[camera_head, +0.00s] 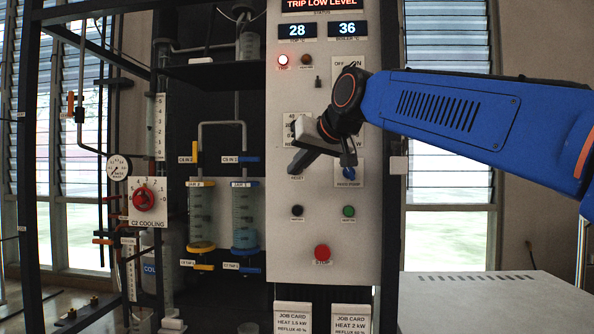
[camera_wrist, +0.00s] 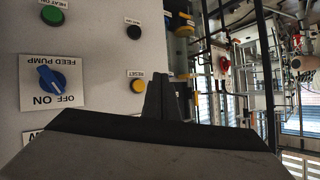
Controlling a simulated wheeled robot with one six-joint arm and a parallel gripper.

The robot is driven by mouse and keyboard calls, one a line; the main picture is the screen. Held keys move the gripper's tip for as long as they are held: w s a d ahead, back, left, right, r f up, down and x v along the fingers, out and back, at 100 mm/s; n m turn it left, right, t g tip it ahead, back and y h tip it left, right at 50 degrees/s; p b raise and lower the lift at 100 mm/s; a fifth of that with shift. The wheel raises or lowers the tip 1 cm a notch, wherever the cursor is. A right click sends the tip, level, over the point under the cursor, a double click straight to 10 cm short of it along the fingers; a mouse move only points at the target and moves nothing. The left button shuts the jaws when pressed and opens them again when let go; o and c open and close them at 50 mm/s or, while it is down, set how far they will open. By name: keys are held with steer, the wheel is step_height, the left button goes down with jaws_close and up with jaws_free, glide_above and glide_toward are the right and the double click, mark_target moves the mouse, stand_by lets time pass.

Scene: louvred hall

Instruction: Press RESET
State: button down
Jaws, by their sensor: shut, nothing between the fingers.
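The yellow RESET button (camera_wrist: 137,86) shows in the wrist view on the pale control panel, with its RESET label appearing upside down beside it. My gripper (camera_wrist: 166,82) is shut and empty; its dark fingers point toward the panel just right of the button in that view. In the head view my gripper (camera_head: 291,171) is in front of the control panel (camera_head: 335,225), just above the RESET label, and hides the button. I cannot tell whether the fingertips touch the panel. The display (camera_head: 321,4) reads TRIP LOW LEVEL, and the TRIP lamp (camera_head: 283,60) glows red.
Near RESET are a black button (camera_head: 297,211), a green button (camera_head: 348,211), the red STOP button (camera_head: 322,253) and the blue FEED PUMP knob (camera_head: 348,172). Jars, pipes and valves stand left of the panel. A pale cabinet top (camera_head: 480,295) lies at lower right.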

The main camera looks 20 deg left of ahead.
steer(key=shift+w+a, duration=0.25)
steer(key=shift+w, duration=0.65)
steer(key=shift+w+a, duration=0.2)
steer(key=shift+w, duration=0.7)
steer(key=shift+w, duration=0.2)
stand_by(0.7)
steer(key=shift+w+a, duration=0.1)
steer(key=shift+w, duration=0.1)
steer(key=shift+w+a, duration=0.1)
steer(key=shift+w, duration=0.3)
stand_by(0.7)
steer(key=shift+s, duration=0.15)
steer(key=shift+s+d, duration=0.2)
steer(key=shift+s, duration=0.45)
steer(key=shift+s, duration=0.1)
steer(key=s, duration=0.2)
steer(key=s+d, duration=0.1)
steer(key=s, duration=0.1)
steer(key=shift+s, duration=0.35)
stand_by(0.4)
